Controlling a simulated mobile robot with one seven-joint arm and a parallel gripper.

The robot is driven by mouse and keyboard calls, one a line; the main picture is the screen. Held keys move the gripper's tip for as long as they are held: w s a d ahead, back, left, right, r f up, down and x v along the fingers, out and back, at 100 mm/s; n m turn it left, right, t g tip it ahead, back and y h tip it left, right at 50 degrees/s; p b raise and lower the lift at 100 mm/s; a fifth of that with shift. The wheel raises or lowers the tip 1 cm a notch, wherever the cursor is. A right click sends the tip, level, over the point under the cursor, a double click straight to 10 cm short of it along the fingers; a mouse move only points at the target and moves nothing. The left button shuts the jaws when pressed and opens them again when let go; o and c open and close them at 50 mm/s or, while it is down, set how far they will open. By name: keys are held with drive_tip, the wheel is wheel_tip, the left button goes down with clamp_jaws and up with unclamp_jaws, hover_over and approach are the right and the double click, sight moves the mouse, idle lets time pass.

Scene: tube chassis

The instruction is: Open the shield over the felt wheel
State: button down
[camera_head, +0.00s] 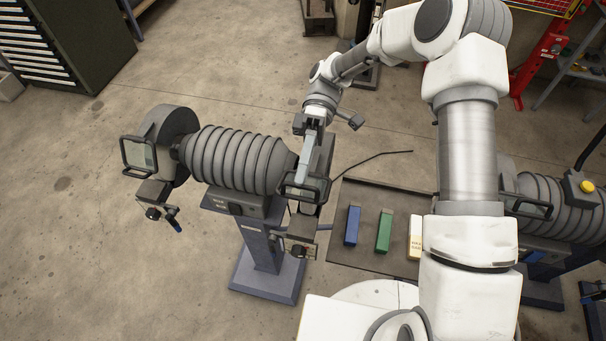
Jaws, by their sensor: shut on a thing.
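A grey polishing machine with a ribbed body (235,160) stands on a blue-grey pedestal (262,240). A black-framed clear shield (318,186) sits at its right end, in front of a dark wheel housing (328,150). Another framed shield (138,154) is at its left end. My gripper (301,184) reaches down from above to the right-end shield and is shut on its frame. My gripper covers part of this shield and of the housing. The wheel faces are hidden, so I cannot tell which is felt.
A dark mat (376,256) with blue (352,225), green (384,231) and white (414,237) bars lies right of the pedestal. A second ribbed machine (565,215) stands at the right. A thin dark rod or cable (375,158) extends behind the mat. The floor at left is clear.

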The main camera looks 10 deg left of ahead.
drive_tip(key=shift+w+r+g, duration=0.2)
drive_tip(key=shift+w+g, duration=0.2)
drive_tip(key=shift+g, duration=0.3)
drive_tip(key=c, duration=1.2)
unclamp_jaws()
